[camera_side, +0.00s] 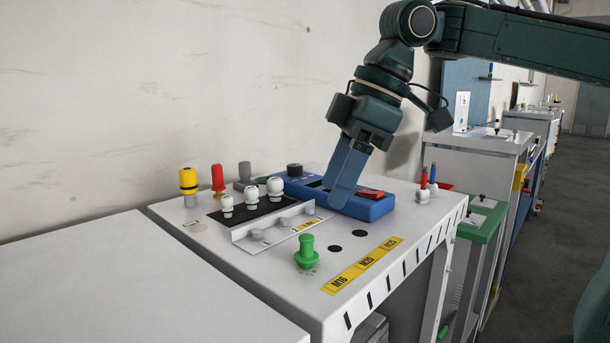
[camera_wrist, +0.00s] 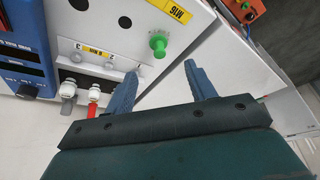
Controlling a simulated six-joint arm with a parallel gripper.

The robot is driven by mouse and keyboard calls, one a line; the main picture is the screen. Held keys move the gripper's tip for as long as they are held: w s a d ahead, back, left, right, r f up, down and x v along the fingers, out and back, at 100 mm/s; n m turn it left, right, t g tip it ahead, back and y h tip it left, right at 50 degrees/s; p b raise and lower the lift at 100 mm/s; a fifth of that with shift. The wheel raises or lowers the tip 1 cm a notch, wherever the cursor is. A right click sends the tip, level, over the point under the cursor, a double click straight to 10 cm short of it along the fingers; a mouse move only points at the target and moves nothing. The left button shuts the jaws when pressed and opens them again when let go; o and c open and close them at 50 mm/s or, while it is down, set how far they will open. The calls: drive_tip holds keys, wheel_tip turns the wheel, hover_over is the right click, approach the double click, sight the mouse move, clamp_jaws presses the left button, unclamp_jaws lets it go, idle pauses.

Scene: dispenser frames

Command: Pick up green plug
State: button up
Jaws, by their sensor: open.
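The green plug (camera_side: 307,252) stands upright on the white workbench top (camera_side: 205,228), near its front edge and beside the yellow label strip. It also shows in the wrist view (camera_wrist: 158,42), beyond the fingertips and roughly between their lines. My gripper (camera_side: 342,203) is in front of the blue box in the side view, to the right of the plug and apart from it. In the wrist view my gripper (camera_wrist: 160,68) has its two blue fingers spread with nothing between them. The plug's underside is hidden.
A blue box (camera_side: 375,208) with a red switch sits behind the plug. A raised metal bracket (camera_side: 262,238) with grey knobs is to the plug's left. White-topped plugs (camera_side: 251,195), a red plug (camera_side: 218,178) and a yellow-black one (camera_side: 188,182) stand further back. Another white tabletop (camera_side: 120,290) adjoins at left.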

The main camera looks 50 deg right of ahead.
sight(308, 236)
drive_tip(key=shift+x, duration=2.4)
drive_tip(key=shift+d, duration=0.1)
drive_tip(key=shift+f, duration=0.1)
drive_tip(key=shift+x, duration=2.6)
drive_tip(key=shift+w, duration=0.15)
drive_tip(key=c, duration=1)
